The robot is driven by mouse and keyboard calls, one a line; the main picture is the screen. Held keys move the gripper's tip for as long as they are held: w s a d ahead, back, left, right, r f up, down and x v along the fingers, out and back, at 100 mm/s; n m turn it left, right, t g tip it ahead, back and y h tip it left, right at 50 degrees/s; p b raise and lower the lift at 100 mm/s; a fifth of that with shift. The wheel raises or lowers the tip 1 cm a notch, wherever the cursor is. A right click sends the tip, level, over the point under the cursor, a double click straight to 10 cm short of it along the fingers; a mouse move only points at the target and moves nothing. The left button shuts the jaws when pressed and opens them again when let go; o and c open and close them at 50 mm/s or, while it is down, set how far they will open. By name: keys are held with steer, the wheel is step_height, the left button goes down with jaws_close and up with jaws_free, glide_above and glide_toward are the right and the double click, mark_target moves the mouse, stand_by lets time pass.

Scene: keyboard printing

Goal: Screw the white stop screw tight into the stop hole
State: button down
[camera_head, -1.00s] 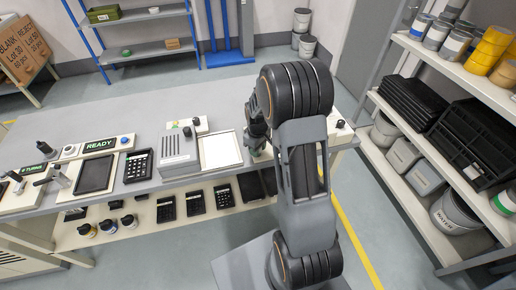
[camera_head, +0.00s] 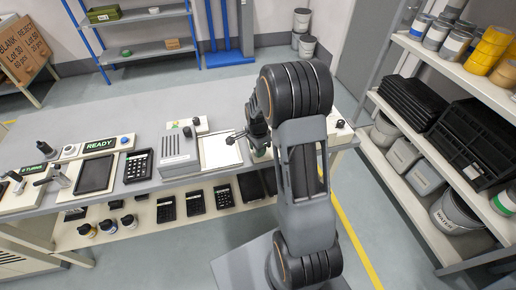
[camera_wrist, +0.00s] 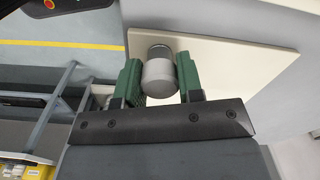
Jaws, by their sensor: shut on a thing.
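My gripper (camera_wrist: 160,88) has its two green fingers on either side of a short pale grey-white cylinder, the white stop screw (camera_wrist: 158,78), and is shut on it. The screw's far end meets a beige plate (camera_wrist: 235,52) in the wrist view. The stop hole is hidden behind the screw, and I cannot tell how deep the screw sits. In the head view my arm stands over the right part of the workbench and mostly hides the gripper and the screw.
Left of the arm on the workbench (camera_head: 150,110) are a white panel (camera_head: 215,152), a grey box (camera_head: 178,150), a keypad (camera_head: 138,165) and a READY sign (camera_head: 100,146). A shelf rack (camera_head: 455,75) with black trays stands at the right. The bench's back middle is clear.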

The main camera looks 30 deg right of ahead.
steer(key=m, duration=0.4)
steer(key=shift+s+f+m, duration=0.1)
steer(key=shift+f+m, duration=0.05)
steer(key=shift+m, duration=0.15)
steer(key=m, duration=0.4)
steer(key=c, duration=1.1)
jaws_free()
steer(key=shift+m, duration=0.6)
steer(key=shift+c, duration=0.2)
steer(key=o, duration=0.5)
step_height(320, 180, up, 6)
steer(key=p, duration=0.4)
